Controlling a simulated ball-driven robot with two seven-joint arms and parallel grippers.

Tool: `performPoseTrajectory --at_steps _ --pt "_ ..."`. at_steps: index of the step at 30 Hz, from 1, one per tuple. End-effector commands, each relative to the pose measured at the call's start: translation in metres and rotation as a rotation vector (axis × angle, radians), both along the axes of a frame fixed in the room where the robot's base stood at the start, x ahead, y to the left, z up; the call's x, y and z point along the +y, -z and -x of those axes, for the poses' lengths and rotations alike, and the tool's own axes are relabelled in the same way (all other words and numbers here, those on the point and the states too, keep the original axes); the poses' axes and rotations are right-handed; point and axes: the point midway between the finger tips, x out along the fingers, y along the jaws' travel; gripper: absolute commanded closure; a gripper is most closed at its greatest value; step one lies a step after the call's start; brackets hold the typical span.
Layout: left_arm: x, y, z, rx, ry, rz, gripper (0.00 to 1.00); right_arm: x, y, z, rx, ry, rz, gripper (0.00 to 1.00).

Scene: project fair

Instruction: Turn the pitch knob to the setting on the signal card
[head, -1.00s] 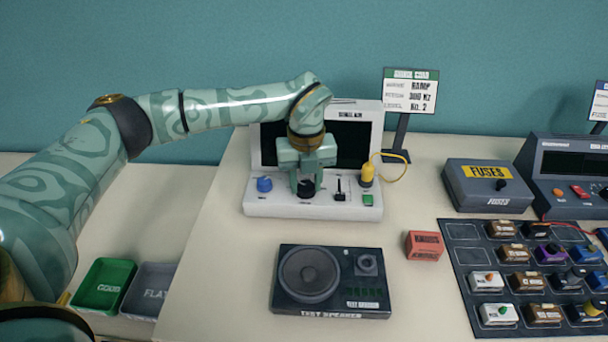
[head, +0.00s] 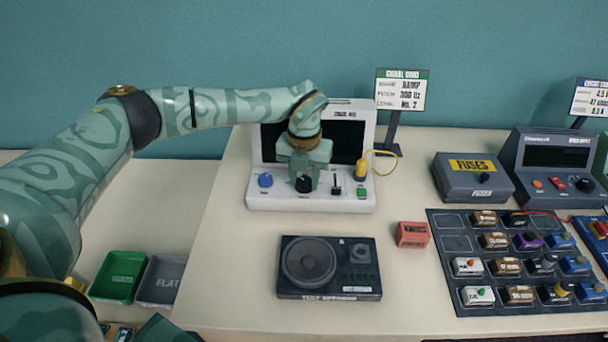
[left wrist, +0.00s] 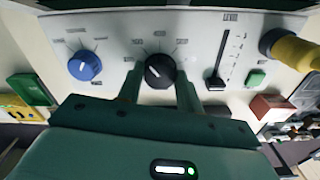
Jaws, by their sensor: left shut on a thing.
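The white signal box (head: 232,202) stands at the back of the table, its dark screen partly hidden by my left arm. The black pitch knob (head: 304,186) is in the middle of its front panel; it also shows in the left wrist view (left wrist: 160,70). My left gripper (left wrist: 160,84) is shut on this knob, one finger on each side. A small light mark shows on the knob, but its exact setting is hard to read. The signal card (head: 401,91) reads wave ramp, pitch 300 Hz, level No. 2. My right gripper is not in view.
A blue knob (left wrist: 85,66) is left of the pitch knob; a level slider (left wrist: 216,82), green button (left wrist: 256,78) and yellow plug (left wrist: 292,48) are right. A test speaker (head: 350,287) and red block (head: 412,235) lie in front. A fuse box (head: 472,181) stands right.

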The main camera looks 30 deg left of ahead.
Motion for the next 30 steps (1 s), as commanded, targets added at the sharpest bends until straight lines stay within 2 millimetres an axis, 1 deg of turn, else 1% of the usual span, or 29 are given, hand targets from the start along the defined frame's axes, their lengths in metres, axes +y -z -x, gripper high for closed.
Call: performPoseTrajectory --at_steps 7,8,9,10,17,20,23,26,30 --pt "0.000 -0.001 -0.001 -0.004 -0.001 0.000 0.87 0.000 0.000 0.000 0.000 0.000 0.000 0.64" --pt "0.000 -0.001 -0.001 -0.004 -0.001 0.000 0.56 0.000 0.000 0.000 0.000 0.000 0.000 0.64" --pt "0.000 -0.001 -0.001 -0.004 -0.001 0.000 0.45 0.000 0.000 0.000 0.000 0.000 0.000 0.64" --pt "0.000 -0.001 -0.001 -0.003 -0.001 0.000 0.43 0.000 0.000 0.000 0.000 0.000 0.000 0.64" --pt "0.000 -0.001 0.000 -0.002 -0.001 0.000 0.43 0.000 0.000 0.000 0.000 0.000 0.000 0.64" --pt "0.000 -0.005 -0.001 -0.003 -0.001 -0.001 0.43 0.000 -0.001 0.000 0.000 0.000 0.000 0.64" --pt "0.000 -0.019 -0.001 -0.004 0.000 0.000 0.43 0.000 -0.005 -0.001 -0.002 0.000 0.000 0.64" --pt "0.000 -0.042 -0.001 -0.006 0.000 0.001 0.43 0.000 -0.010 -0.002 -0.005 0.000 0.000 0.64" --pt "0.000 -0.082 -0.001 -0.008 -0.001 -0.001 0.43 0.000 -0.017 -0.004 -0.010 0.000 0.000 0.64"
